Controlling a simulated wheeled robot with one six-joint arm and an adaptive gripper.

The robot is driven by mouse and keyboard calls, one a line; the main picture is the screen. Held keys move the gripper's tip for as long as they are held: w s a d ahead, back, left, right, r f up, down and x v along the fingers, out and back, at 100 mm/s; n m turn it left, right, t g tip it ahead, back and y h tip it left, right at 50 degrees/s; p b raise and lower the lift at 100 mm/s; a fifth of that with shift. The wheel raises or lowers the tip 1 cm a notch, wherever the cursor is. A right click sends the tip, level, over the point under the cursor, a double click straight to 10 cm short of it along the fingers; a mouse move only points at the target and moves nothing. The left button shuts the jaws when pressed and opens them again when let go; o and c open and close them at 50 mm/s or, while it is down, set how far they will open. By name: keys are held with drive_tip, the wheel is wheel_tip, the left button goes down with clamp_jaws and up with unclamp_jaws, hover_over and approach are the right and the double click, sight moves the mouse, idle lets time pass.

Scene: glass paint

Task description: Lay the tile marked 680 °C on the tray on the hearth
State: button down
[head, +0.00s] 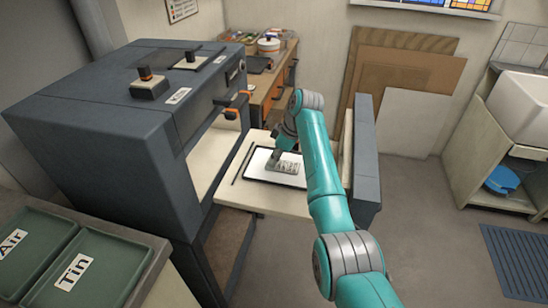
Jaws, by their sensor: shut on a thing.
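The white tray (260,164) lies on the pale hearth (243,199) in front of the open kiln. My gripper (279,163) points down over the tray, partly hidden by my teal arm. It is shut on a small light tile (289,168) with dark marking on it. The tile is over or on the tray's surface; I cannot tell whether it touches. The marking is too small to read.
The dark kiln body (110,110) stands left of the hearth, and its dark door (364,160) stands to the right. Green trays marked Air (25,255) and Tin (95,270) are at lower left. Boards (405,110) lean on the back wall. A sink (520,110) is at right.

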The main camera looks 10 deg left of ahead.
drive_tip(key=c, duration=0.9)
unclamp_jaws()
drive_tip(key=shift+c, duration=0.2)
drive_tip(key=shift+r, duration=0.1)
drive_tip(key=shift+r, duration=3.45)
